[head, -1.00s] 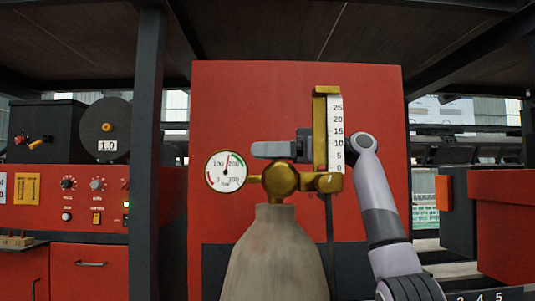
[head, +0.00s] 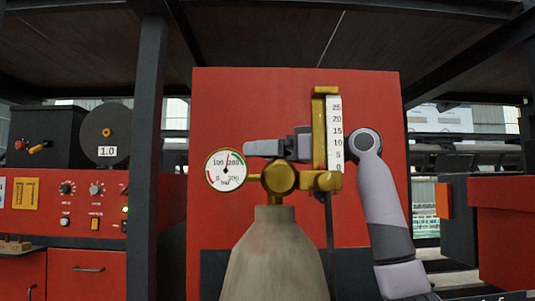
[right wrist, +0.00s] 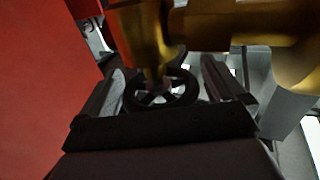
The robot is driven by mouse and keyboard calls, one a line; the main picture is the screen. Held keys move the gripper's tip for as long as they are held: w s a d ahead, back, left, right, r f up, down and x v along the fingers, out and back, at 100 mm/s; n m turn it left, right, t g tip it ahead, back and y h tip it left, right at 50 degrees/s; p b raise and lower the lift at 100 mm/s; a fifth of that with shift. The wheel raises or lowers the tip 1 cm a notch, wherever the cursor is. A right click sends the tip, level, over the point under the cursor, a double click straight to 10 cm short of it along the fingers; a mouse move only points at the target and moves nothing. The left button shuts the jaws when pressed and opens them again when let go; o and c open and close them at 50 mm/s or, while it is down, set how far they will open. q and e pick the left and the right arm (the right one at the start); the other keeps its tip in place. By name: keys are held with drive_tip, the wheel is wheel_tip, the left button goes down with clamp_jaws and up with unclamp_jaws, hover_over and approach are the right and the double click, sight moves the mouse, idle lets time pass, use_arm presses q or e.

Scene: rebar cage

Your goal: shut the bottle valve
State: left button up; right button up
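The bottle (head: 275,260) stands upright in the head view, with a brass valve body (head: 279,179) on its neck. A dark round handwheel (right wrist: 182,84) shows below brass parts in the right wrist view; I cannot make it out in the head view. My right gripper (head: 262,148) reaches in from the right behind the flow gauge, above the valve body. In the right wrist view the right gripper (right wrist: 165,85) has its fingers apart, one on each side of the handwheel, with no clear grip on it. My left gripper is not in view.
A round pressure gauge (head: 225,170) sticks out left of the valve. An upright flow scale (head: 335,135) with a brass column stands on the right, in front of my right arm. A red panel (head: 225,100) rises close behind. A dark post (head: 149,160) stands at left.

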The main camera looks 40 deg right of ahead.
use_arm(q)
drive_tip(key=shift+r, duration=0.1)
use_arm(e)
drive_tip(key=shift+n+y, duration=0.3)
drive_tip(key=shift+y, duration=0.2)
